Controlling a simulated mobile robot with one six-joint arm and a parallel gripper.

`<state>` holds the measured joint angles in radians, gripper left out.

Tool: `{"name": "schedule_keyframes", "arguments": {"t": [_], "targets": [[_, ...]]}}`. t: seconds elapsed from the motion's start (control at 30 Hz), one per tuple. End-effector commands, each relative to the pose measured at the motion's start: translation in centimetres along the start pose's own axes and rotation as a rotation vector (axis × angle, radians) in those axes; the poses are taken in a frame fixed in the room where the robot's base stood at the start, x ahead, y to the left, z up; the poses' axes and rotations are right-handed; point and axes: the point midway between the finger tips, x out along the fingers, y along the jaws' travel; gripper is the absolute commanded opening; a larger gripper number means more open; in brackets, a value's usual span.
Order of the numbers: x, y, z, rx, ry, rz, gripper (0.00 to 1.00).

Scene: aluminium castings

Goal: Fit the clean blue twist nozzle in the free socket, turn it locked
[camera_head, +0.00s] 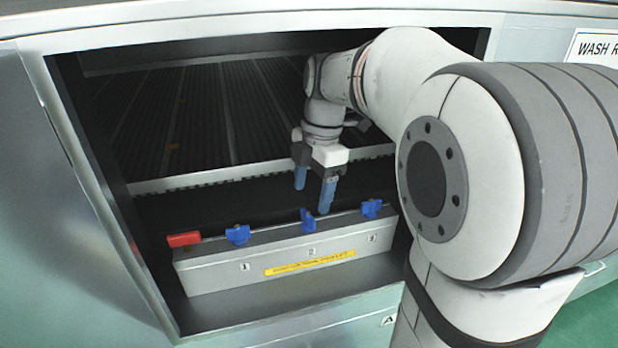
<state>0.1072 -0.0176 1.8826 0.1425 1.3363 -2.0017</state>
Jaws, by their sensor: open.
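A grey manifold block (205,272) stands on the front ledge of the opening, with positions marked 1, 2 and 3. A blue nozzle sits on its top at each: the left one (238,235), the middle one (308,221) and the right one (371,209). The middle nozzle shows a narrower outline, turned differently from the other two. I cannot tell how clean they are or whether each is locked. My gripper (313,188) is open, with blue fingertips, just above and behind the middle nozzle. Nothing shows between its fingers, and no empty socket is visible.
A red handle (183,239) sits at the block's left end. A yellow label (309,263) is on its front. Behind lies a dark slatted conveyor (190,110) inside a metal housing (85,170). My arm fills the right side and hides what is behind it.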

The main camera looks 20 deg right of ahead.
Motion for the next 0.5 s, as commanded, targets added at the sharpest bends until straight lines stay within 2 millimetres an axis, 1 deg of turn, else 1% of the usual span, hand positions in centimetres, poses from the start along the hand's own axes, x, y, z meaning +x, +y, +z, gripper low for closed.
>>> {"name": "schedule_keyframes", "arguments": {"t": [0.1, 0.3, 0.4, 0.5], "targets": [[2.0, -0.1, 0.0, 0.0, 0.002, -0.004, 0.67], [5.0, 0.0, -0.1, -0.001, 0.001, -0.004, 0.67], [5.9, 0.0, -0.1, -0.002, 0.001, -0.003, 0.67], [6.4, 0.0, -0.1, -0.002, 0.0, -0.001, 0.67]]}}
